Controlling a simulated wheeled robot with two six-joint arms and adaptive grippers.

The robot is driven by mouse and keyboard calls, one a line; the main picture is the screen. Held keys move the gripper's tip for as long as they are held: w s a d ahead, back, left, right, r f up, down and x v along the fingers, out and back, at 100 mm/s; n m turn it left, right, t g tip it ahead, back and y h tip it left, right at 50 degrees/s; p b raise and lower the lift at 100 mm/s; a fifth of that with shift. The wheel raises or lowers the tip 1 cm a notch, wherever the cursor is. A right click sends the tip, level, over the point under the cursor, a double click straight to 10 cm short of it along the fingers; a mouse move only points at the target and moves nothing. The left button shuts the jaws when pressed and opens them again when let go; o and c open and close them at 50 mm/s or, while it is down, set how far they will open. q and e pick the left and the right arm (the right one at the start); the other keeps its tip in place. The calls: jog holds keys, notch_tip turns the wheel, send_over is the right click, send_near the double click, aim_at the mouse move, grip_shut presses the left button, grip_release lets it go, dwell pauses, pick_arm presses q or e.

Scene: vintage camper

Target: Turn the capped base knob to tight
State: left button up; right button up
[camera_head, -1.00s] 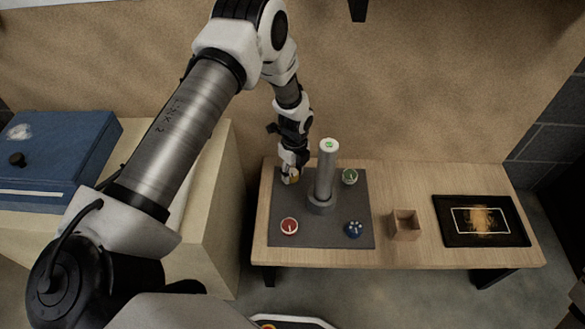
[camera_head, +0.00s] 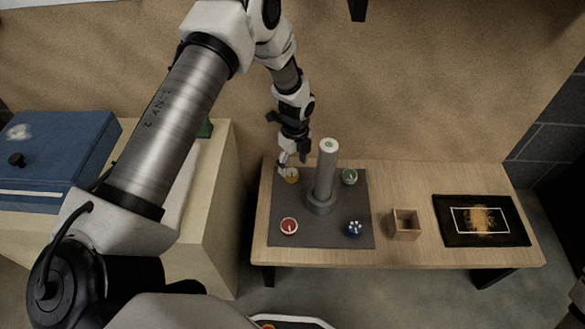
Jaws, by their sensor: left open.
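A grey mat (camera_head: 335,233) on the wooden table carries a grey upright post (camera_head: 326,175) with a green mark on its pale top. Round knobs sit around the post: a yellow one (camera_head: 291,176) at back left, a green one (camera_head: 350,177) at back right, a red one (camera_head: 289,226) with a white mark at front left, and a blue one (camera_head: 354,229) with white spots at front right. I cannot tell which is the capped base knob. My left gripper (camera_head: 291,163) is open, just behind and above the yellow knob, partly overlapping it in view.
A small open wooden box (camera_head: 405,225) stands right of the mat. A black framed panel (camera_head: 481,221) lies at the table's right. A blue case (camera_head: 55,160) rests on the cream counter at left. The wall rises close behind the table.

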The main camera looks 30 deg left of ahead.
aim_at(294, 172)
pick_arm(q)
notch_tip(294, 172, up, 8)
jog(key=shift+w, duration=0.2)
jog(key=shift+s+d+f, duration=0.1)
jog(key=shift+f, duration=0.05)
